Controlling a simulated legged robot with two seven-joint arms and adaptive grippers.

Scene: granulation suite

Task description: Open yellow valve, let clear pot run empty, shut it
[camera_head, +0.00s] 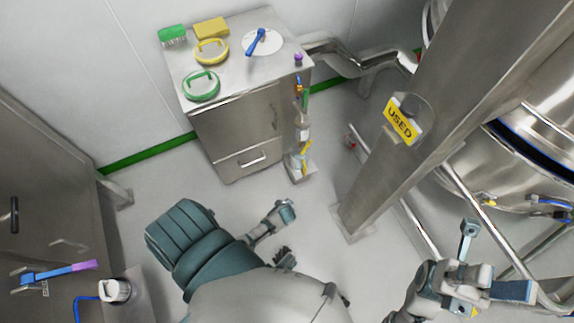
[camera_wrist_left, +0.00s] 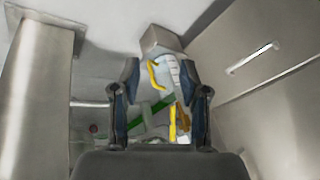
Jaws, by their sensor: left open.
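The yellow valve handle (camera_head: 306,148) is on a narrow upright assembly against the right side of the steel cabinet. A pale, partly clear vessel (camera_head: 303,118) shows above it; its contents are too small to tell. In the left wrist view, yellow parts (camera_wrist_left: 172,122) show between and beyond the fingers, and I cannot tell which is the valve handle. My left gripper (camera_head: 286,234) is open and empty, below the assembly in the head view and apart from it. My right gripper (camera_head: 492,260) is at the lower right, fingers spread, with nothing seen between them.
The steel cabinet (camera_head: 236,122) carries green and yellow tools. A thick steel post (camera_head: 440,100) with a yellow USED sign (camera_head: 402,122) stands right of the assembly. A large steel vessel (camera_head: 510,110) and pipes stand behind my right gripper. Floor is clear before the cabinet.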

